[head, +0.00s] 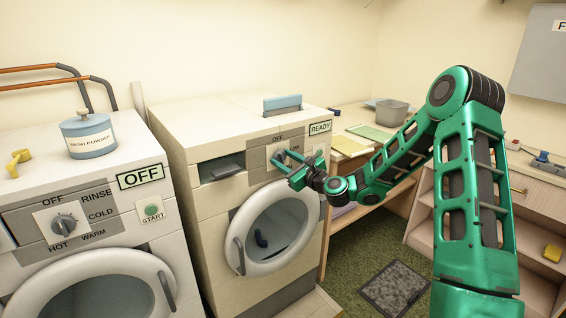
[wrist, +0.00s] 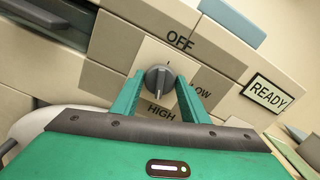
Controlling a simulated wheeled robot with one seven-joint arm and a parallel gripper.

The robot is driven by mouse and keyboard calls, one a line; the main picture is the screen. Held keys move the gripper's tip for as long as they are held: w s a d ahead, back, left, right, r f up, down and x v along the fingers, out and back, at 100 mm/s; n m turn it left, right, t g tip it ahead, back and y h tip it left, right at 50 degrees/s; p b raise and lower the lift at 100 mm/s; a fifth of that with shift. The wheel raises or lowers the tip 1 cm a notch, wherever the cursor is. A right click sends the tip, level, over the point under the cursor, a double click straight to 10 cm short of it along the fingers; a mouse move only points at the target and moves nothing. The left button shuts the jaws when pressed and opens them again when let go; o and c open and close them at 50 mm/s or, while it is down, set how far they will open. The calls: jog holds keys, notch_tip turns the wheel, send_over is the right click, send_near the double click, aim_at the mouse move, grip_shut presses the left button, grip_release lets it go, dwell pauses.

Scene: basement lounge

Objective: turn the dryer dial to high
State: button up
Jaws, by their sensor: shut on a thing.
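The dryer (head: 226,150) is the cream machine in the middle of the head view. Its grey dial (wrist: 160,80) sits on a light plate with OFF above, LOW to the right and HIGH below in the wrist view. The dial's raised ridge runs nearly up and down there, its lower end toward HIGH; I cannot tell which end is the pointer. My gripper (wrist: 158,88) is shut on the dial, one green finger on each side. In the head view my gripper (head: 292,166) reaches the panel from the right and partly hides the dial and labels.
The dryer's sign (head: 320,128) reads READY, and its round door (head: 280,228) is below the panel. A washer (head: 80,210) with an OFF sign stands at left. A wooden table (head: 347,150) is at right. A dark mat (head: 394,287) lies on the green floor.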

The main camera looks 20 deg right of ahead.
jog(key=shift+d+f, duration=0.15)
jog(key=shift+f, duration=0.05)
jog(key=o, duration=1)
jog(key=shift+r, duration=0.1)
jog(key=shift+s, duration=0.1)
jog(key=v, duration=1)
jog(key=shift+s+d, duration=0.1)
jog(key=shift+s, duration=0.15)
